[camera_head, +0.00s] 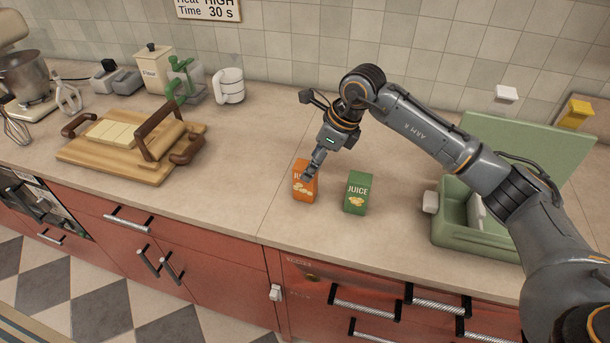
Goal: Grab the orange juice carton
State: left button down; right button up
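The orange juice carton (304,190) stands upright on the counter near its front edge. My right gripper (309,174) points down at it from the upper right, and its fingers overlap the carton's top and part of its label. I cannot tell whether they touch or close on the carton. A green juice carton (356,194) stands upright just to the right, apart from the gripper. My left gripper is not in view.
A green sink (440,228) lies to the right. A wooden board (90,160) with a rolling pin is on the left. A white mug (229,86), canister (154,68) and mixer (24,78) stand at the back. The counter left of the cartons is clear.

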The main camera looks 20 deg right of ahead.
aim_at(300, 181)
jog(key=x, duration=0.3)
jog(key=shift+w+r, duration=0.1)
jog(key=shift+w+a+f, duration=0.15)
jog(key=shift+w+f, duration=0.05)
jog(key=shift+f, duration=0.1)
jog(key=f+p, duration=0.1)
jog(key=a+f+p, duration=0.1)
jog(key=shift+f+p, duration=0.15)
jog(key=shift+p, duration=0.25)
jog(key=shift+x, duration=1.15)
jog(key=shift+w+f, duration=0.15)
jog(key=shift+f, duration=0.1)
jog(key=c, duration=1.3)
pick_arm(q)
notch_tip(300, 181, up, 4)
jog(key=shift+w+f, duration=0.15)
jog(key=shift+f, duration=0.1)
pick_arm(e)
grip_shut()
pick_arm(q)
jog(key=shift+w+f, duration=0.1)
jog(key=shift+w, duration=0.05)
pick_arm(e)
jog(key=shift+r, duration=0.15)
